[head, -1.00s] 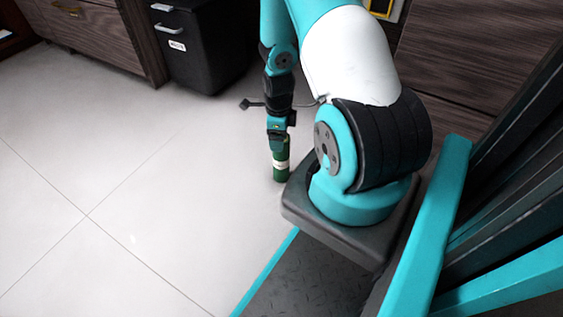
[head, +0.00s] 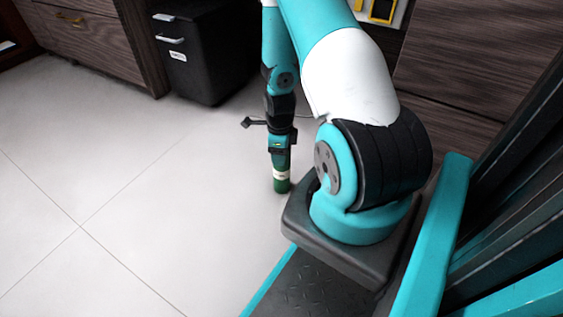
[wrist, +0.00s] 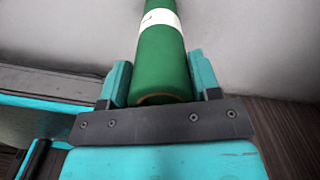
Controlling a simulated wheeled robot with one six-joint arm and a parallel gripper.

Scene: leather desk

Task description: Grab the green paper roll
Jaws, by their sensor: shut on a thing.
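The green paper roll (head: 281,184) with a white band shows below my gripper (head: 279,160) in the head view, upright over the pale floor. I cannot tell whether its lower end touches the floor. In the wrist view the roll (wrist: 162,62) lies between the two teal fingers of my gripper (wrist: 160,82), with its near end close to the dark palm plate. My gripper is shut on the roll. The fingers hide part of its upper end in the head view.
A black drawer cabinet (head: 205,60) stands at the back, beside brown wooden drawers (head: 90,45) on the left. A dark wood panel (head: 450,85) rises behind my arm. The tiled floor (head: 110,180) to the left is clear.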

